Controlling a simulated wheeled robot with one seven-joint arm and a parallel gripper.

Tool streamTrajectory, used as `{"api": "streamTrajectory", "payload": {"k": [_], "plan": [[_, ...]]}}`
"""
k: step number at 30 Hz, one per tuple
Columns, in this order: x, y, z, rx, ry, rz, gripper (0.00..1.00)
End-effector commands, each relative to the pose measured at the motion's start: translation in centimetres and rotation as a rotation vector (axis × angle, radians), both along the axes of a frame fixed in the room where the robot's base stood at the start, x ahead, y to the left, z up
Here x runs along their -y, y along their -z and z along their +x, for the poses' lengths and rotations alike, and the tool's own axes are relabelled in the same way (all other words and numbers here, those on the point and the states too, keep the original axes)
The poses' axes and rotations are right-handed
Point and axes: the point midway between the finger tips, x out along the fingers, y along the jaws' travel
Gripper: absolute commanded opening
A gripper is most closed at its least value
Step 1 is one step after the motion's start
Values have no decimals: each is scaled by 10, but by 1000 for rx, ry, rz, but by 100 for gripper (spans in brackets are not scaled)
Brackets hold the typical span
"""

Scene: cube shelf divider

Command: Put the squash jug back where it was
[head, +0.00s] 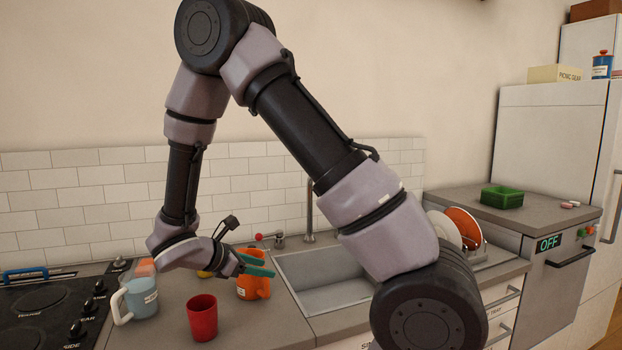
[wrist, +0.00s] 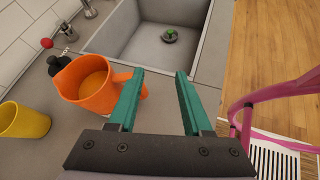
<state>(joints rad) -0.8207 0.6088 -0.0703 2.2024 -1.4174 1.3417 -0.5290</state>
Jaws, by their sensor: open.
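An orange jug (head: 252,291) stands upright on the counter at the left edge of the sink. It is probably the squash jug; its label is too small to read. In the wrist view the orange jug (wrist: 82,95) holds orange contents, and its handle points right, towards my gripper. My gripper (wrist: 158,72) is open with nothing between its green fingers. The left finger is right beside the handle; I cannot tell whether they touch. In the head view my gripper (head: 272,265) is at the jug's upper part. A pale blue jug (head: 141,299) with a label stands further left.
A red cup (head: 202,318) stands in front, left of the orange jug. A yellow cup (wrist: 24,122) is also left of it. The sink (head: 320,283) lies right, with a dish rack (head: 470,240) beyond. The hob (head: 45,305) is far left. A pink chair (wrist: 255,110) stands below the counter.

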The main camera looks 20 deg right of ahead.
Motion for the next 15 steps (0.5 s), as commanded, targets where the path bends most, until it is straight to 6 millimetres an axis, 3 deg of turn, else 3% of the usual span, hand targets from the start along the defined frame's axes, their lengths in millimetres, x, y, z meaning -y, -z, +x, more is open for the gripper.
{"api": "streamTrajectory", "payload": {"k": [1,6,15], "plan": [[17,-22,-4,44,112,90,50],[56,-73,-33,183,476,380,50],[89,-154,-87,476,1063,900,50]]}}
